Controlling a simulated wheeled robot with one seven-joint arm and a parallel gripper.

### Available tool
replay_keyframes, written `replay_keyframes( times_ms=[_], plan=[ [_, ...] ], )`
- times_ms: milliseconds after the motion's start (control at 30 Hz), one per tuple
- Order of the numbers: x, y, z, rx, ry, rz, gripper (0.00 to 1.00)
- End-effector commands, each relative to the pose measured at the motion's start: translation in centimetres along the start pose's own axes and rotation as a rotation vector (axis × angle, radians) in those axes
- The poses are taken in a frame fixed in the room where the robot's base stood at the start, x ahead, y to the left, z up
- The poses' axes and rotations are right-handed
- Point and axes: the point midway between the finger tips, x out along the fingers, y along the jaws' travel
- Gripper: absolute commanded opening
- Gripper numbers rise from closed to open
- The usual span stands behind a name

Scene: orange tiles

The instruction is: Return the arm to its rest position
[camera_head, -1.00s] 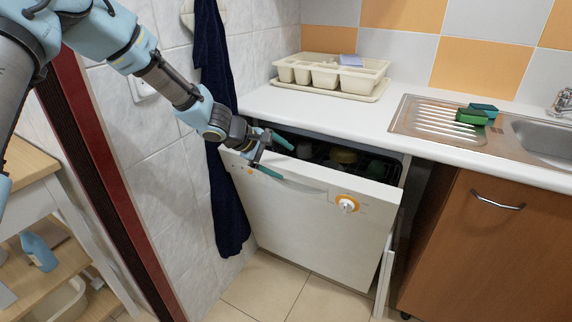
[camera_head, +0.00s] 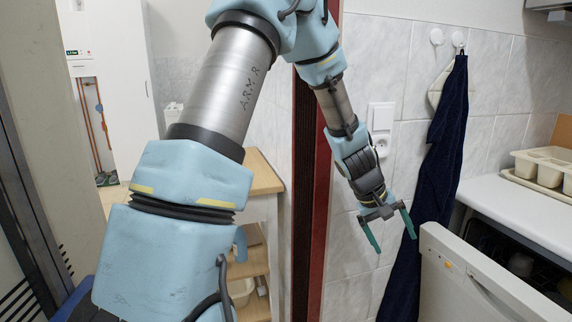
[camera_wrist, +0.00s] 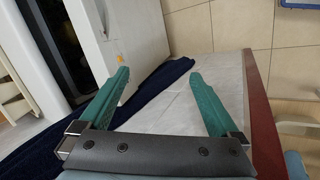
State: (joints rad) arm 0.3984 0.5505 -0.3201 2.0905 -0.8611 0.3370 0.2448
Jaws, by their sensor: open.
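My gripper (camera_head: 391,232) hangs pointing down in front of the tiled wall, to the left of the dishwasher door (camera_head: 478,283). Its two green fingers are spread apart with nothing between them. In the wrist view the open gripper (camera_wrist: 165,95) also shows empty, with wall tiles and a dark blue towel (camera_wrist: 150,93) beyond it. My arm is bent, with its upper links filling the middle of the head view. The dishwasher door is tilted partly open and apart from the fingers.
The dark blue towel (camera_head: 437,150) hangs on the wall just right of my gripper. A dark red door frame (camera_head: 312,200) stands close to its left, with a wooden shelf unit (camera_head: 262,175) beyond. The white counter (camera_head: 525,215) with a cream tray (camera_head: 545,170) is at the right.

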Motion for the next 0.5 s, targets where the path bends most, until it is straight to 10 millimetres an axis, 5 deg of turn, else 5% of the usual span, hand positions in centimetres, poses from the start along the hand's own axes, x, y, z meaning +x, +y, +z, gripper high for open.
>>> replay_keyframes(
  times_ms=[167, 300, 500],
  plan=[
    [-8.8, -10.2, -0.2, 0.044, 0.073, -0.18, 0.97],
    [-15.0, -17.6, 1.9, 0.051, 0.102, -0.318, 0.97],
    [-20.9, -24.6, 6.2, 0.039, 0.115, -0.459, 0.97]
  ],
)
